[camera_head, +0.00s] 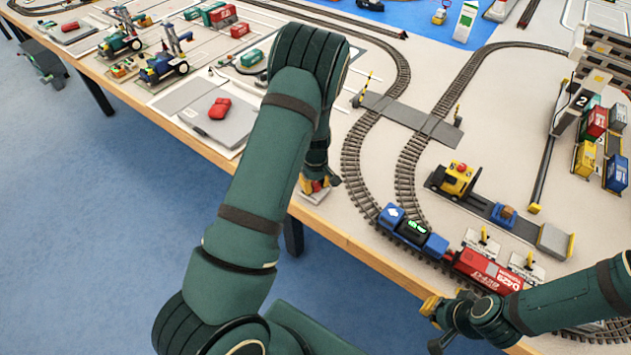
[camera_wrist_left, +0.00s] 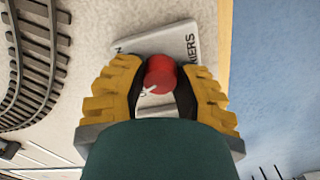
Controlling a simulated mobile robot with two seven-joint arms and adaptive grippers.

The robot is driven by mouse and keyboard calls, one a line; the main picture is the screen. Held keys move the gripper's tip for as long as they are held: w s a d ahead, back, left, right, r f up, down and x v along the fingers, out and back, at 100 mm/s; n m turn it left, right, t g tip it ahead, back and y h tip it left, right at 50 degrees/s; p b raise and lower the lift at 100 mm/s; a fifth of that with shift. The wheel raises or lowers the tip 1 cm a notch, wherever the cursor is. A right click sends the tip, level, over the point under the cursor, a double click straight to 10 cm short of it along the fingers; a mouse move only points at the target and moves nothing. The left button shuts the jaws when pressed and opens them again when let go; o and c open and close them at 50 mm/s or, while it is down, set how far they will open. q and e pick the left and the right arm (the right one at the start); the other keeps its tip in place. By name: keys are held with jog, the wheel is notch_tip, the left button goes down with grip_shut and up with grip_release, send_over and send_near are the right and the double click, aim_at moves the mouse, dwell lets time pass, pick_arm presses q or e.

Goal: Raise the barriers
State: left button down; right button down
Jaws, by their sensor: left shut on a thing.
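A level crossing (camera_head: 405,115) spans two tracks. A yellow-and-black striped barrier (camera_head: 366,86) stands tilted up at its left end. A small dark post (camera_head: 458,115) stands at its right end; its arm is hard to make out. A red knob (camera_wrist_left: 161,75) sits on a light plate (camera_wrist_left: 182,43) lettered "...KERS", near the table's front edge. My left gripper (camera_head: 317,188) reaches down there, its yellow fingers (camera_wrist_left: 158,88) shut around the knob. My right gripper (camera_head: 434,312) is at the front edge beside the red locomotive; its fingers are too small to judge.
A blue wagon (camera_head: 412,232) and red locomotive (camera_head: 485,270) stand on the front track. White plates with small levers (camera_head: 482,243) lie behind them. A yellow vehicle (camera_head: 455,179) and stacked containers (camera_head: 593,125) stand to the right. A red object (camera_head: 219,108) lies on a grey board at left.

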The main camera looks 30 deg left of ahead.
aim_at(315, 184)
pick_arm(q)
jog(key=n+p, duration=0.1)
jog(key=n, duration=0.3)
jog(key=shift+n, duration=0.4)
dwell(0.4)
jog(key=c, duration=0.6)
grip_release()
notch_tip(315, 184, up, 12)
jog(key=shift+f, duration=0.1)
